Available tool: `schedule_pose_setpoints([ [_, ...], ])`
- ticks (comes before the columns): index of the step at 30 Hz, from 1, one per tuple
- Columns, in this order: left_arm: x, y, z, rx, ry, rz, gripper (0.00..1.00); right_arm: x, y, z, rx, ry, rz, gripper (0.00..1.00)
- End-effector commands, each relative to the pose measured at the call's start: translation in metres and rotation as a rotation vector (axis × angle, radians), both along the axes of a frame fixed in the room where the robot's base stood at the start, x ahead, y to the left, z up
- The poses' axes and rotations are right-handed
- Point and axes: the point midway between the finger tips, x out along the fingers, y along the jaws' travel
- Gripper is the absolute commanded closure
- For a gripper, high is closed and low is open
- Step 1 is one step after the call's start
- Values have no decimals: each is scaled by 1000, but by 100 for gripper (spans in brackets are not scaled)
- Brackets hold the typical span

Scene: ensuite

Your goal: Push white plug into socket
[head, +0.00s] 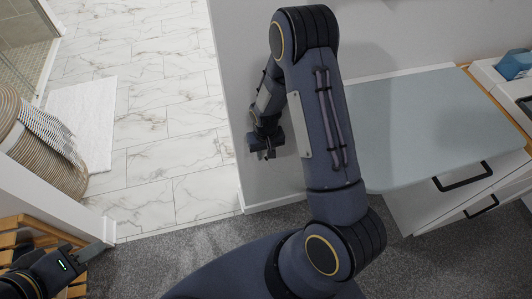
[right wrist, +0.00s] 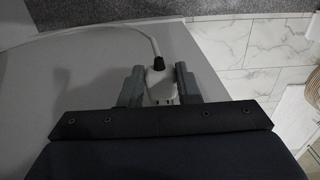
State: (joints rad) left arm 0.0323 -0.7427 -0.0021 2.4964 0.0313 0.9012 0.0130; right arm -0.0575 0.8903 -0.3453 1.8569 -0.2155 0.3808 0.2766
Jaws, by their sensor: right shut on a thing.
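The white plug (right wrist: 159,84) is between the two grey fingers of my right gripper (right wrist: 160,76) in the right wrist view. A black collar sits at its cable end, and a white cable runs from it up and to the left. My right gripper (head: 267,153) shows in the head view low beside the grey wall, small and partly shadowed; the plug cannot be made out there. I cannot make out a socket in either view. My left gripper (head: 90,252) is at the lower left of the head view, near the wall end; its finger opening is unclear.
The grey wall (head: 240,80) runs behind my right arm. A white drawer unit with a grey-blue top (head: 430,125) stands at right. Marble-tiled floor (head: 165,110) with a white mat (head: 82,120) and wicker basket (head: 40,150) lies left. Grey carpet (head: 190,240) is in front.

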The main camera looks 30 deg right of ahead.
Motion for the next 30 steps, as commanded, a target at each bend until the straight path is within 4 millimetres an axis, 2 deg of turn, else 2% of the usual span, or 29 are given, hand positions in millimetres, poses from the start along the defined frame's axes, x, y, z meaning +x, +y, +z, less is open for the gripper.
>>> schedule_pose_setpoints([
  [10, 0, 0, -2, 0, 0, 0, 64, 11, -3, 1, -1, -13, -1, 96],
  [11, 0, 0, -2, 0, 0, 0, 64, 11, -3, 1, -1, -13, -1, 67],
  [16, 0, 0, -2, 0, 0, 0, 64, 10, -2, 1, -1, -10, -1, 45],
  [25, 0, 0, -2, 0, 0, 0, 64, 9, -2, 2, -1, -7, 0, 44],
  [30, 0, 0, -2, 0, 0, 0, 64, 10, -2, 23, -1, -11, 0, 44],
])
